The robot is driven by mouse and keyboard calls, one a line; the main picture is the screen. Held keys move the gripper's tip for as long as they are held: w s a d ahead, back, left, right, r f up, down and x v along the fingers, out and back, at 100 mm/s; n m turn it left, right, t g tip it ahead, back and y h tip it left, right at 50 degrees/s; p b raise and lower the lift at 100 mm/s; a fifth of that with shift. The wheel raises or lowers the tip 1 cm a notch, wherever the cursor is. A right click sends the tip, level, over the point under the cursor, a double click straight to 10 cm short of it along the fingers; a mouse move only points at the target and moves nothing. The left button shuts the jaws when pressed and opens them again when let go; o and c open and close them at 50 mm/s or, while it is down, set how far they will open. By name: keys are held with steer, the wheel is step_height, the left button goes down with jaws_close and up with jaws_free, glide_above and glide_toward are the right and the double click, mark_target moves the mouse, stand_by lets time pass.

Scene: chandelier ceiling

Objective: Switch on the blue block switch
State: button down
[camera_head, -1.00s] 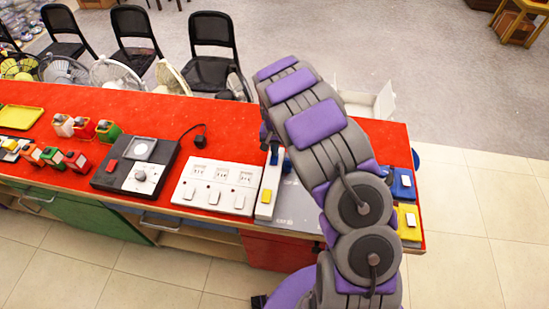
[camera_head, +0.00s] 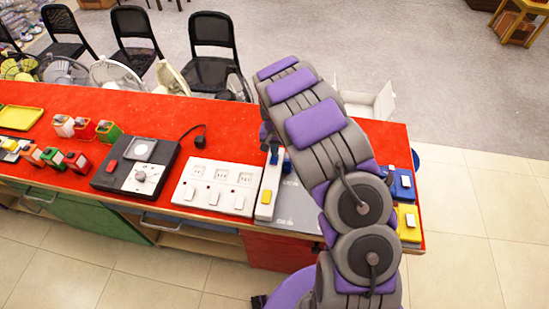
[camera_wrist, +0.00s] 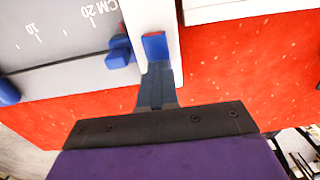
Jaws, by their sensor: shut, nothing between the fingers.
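A blue block (camera_head: 403,191) with a white rocker stands at the right end of the red counter in the head view, partly hidden by my arm. Its rocker position is too small to tell. My gripper (camera_wrist: 156,80) is shut and empty in the wrist view. Its fingertips are close to a blue piece (camera_wrist: 155,46) on the white bar of a grey ruled board (camera_wrist: 50,35); whether they touch cannot be told.
A yellow block (camera_head: 410,233) with a white rocker stands just in front of the blue one. A white panel with several switches (camera_head: 232,178) and a black box with a dial (camera_head: 115,172) stand left of the white bar (camera_head: 271,175).

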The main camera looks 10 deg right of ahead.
steer(key=shift+r+p, duration=0.85)
steer(key=shift+r, duration=2.2)
steer(key=s+d+r, duration=0.3)
steer(key=s+r, duration=1.3)
steer(key=s, duration=0.1)
steer(key=s+a+r+n+g, duration=0.1)
steer(key=s+r+n, duration=0.1)
steer(key=s, duration=1)
steer(key=s+a+r+n, duration=0.1)
steer(key=s+r+n, duration=0.1)
steer(key=s, duration=1.1)
steer(key=shift+a+g+b, duration=0.4)
steer(key=shift+b, duration=0.05)
